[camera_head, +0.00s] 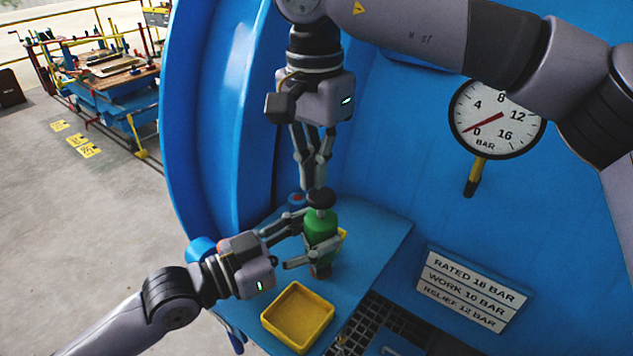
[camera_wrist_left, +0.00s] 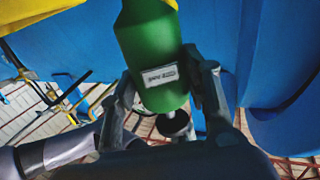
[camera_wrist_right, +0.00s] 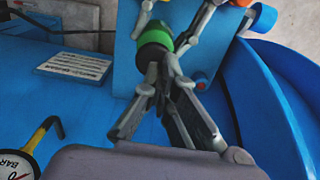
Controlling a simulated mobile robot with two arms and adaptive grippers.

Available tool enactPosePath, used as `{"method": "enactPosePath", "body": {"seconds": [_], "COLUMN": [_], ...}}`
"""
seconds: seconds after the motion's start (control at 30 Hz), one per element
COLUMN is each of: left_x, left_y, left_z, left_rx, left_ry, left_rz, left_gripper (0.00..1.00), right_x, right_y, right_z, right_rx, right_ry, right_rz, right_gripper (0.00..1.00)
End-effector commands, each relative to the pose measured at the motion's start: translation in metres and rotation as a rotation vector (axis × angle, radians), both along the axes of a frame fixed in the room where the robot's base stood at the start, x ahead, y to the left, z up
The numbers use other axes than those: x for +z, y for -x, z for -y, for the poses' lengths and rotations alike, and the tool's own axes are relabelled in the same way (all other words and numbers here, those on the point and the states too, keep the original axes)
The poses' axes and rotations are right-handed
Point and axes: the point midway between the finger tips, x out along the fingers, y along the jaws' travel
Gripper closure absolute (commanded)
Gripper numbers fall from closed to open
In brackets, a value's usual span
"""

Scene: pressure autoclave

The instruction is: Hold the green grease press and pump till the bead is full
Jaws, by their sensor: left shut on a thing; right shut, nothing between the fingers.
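The green grease press (camera_head: 320,226) stands roughly upright over the blue shelf, with a black knob (camera_head: 320,197) on top. My left gripper (camera_head: 303,246) is shut around its green body. In the left wrist view the press (camera_wrist_left: 150,45) shows a white label (camera_wrist_left: 160,76) between the fingers. My right gripper (camera_head: 315,184) points down with its fingers shut and empty, at the black knob. In the right wrist view the closed fingertips (camera_wrist_right: 160,68) overlap the knob (camera_wrist_right: 152,52); whether they touch it I cannot tell. I cannot make out a bead.
A yellow tray (camera_head: 273,318) sits on the blue shelf (camera_head: 378,238) in front of the press. A pressure gauge (camera_head: 497,118) and a rating plate (camera_head: 470,288) are on the blue wall at right. A dark grating (camera_head: 372,322) lies beside the shelf.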

Motion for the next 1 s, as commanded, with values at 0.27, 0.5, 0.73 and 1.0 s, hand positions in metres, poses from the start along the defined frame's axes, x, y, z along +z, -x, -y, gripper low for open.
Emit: {"method": "enactPosePath", "body": {"seconds": [0.27, 0.5, 0.73, 1.0], "left_x": [0.0, 0.0, 0.0, 0.0], "left_y": [0.0, 0.0, 0.0, 0.0], "left_z": [0.0, 0.0, 0.0, 0.0], "left_rx": [0.001, 0.001, 0.001, 0.001], "left_ry": [-0.001, -0.001, -0.001, -0.001], "left_rz": [0.0, 0.0, 0.0, 0.0], "left_gripper": [1.0, 1.0, 1.0, 1.0], "right_x": [0.068, 0.099, 0.105, 0.105], "right_y": [-0.001, -0.001, -0.001, -0.001], "right_z": [-0.002, -0.002, -0.002, -0.001], "right_rx": [-0.002, -0.001, 0.0, 0.0], "right_ry": [-0.004, -0.003, -0.003, -0.003], "right_rz": [0.004, 0.003, 0.002, 0.003], "right_gripper": [1.0, 1.0, 1.0, 1.0]}}
